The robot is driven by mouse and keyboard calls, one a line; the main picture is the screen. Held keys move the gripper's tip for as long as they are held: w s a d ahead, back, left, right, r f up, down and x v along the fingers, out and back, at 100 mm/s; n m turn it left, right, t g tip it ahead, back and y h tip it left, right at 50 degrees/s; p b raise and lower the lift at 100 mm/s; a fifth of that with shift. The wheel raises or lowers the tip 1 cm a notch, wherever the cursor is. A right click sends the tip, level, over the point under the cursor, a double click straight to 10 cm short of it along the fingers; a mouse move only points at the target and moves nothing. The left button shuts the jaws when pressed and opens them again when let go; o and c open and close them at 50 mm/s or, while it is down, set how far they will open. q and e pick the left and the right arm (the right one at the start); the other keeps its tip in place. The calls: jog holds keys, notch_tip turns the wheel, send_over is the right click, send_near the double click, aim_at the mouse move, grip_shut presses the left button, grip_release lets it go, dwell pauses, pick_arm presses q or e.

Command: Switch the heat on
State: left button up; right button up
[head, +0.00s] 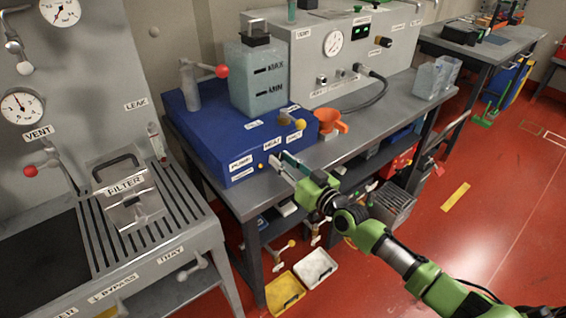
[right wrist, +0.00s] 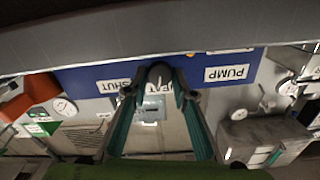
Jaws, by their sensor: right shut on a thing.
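The blue unit (head: 215,120) stands on the grey bench and carries labels on its front, among them the PUMP label (head: 241,163) and the HEAT label (head: 272,145). My right gripper (head: 279,163) is at this front face, just below the HEAT label. In the right wrist view its fingertips (right wrist: 160,76) come together in front of the HEAT label, between the PUMP label (right wrist: 227,73) and the SHUT label. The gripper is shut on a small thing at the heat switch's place. The fingers hide the switch, so its position cannot be told. My left gripper is out of view.
A clear tank (head: 257,85) with MAX and MIN marks and a red-knobbed valve (head: 221,71) stand on the blue unit. A grey control box (head: 345,50) stands behind. A filter housing (head: 128,195) is at left.

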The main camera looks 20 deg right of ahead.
jog(key=m+b, duration=0.1)
jog(key=m, duration=0.4)
jog(key=shift+d+m+b, duration=0.1)
jog(key=shift+m+b, duration=0.45)
jog(key=shift+m, duration=1.85)
jog(key=o, duration=1.1)
jog(key=v, duration=1.2)
jog(key=shift+w+f, duration=0.1)
